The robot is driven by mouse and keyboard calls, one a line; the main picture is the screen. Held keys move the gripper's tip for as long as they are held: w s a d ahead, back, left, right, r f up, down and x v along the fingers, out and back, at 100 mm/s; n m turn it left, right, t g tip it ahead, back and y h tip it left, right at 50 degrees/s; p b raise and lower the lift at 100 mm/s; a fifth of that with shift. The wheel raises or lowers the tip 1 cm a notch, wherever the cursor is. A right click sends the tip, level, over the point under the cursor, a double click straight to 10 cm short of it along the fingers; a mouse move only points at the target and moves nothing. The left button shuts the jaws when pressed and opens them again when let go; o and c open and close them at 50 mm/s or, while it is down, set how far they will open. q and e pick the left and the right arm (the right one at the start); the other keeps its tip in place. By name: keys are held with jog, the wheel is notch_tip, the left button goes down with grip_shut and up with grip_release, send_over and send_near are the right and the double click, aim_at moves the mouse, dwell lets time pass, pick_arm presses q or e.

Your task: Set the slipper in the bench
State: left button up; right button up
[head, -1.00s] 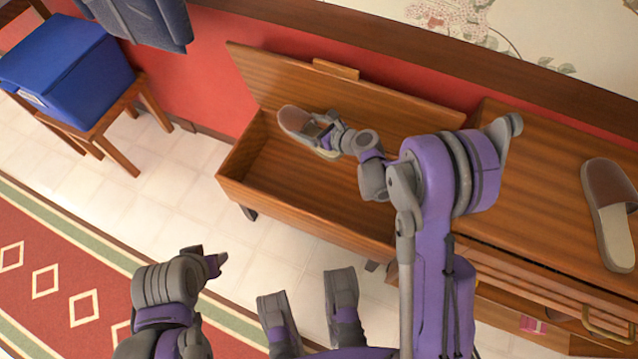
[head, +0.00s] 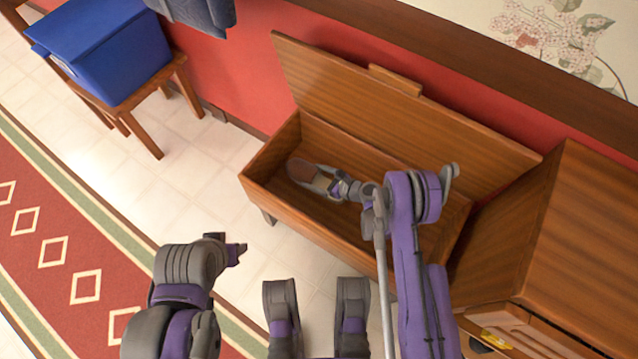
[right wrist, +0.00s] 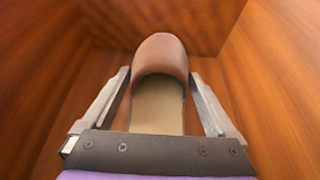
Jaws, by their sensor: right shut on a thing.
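The wooden bench (head: 262,192) stands against the red wall with its lid (head: 400,110) raised and its box open. The slipper (head: 303,171), with a brown toe and beige sole, is inside the box near its left end. My right gripper (head: 318,178) reaches into the box and is shut on the slipper. In the right wrist view the slipper (right wrist: 160,60) lies between the two fingers, toe pointing away, with wooden walls around it. I cannot tell whether it touches the bench floor. My left gripper (head: 238,250) is outside, in front of the bench; its jaw state is unclear.
A wooden cabinet (head: 590,230) with an open drawer (head: 510,335) stands right of the bench. A blue box (head: 105,60) sits on a wooden stool (head: 150,85) at the left. A red patterned rug (head: 60,220) lies on the tiled floor (head: 190,180).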

aim_at(316, 181)
notch_tip(316, 181, down, 4)
jog(key=shift+r+b, duration=0.1)
jog(key=shift+b, duration=0.45)
jog(key=o, duration=1.1)
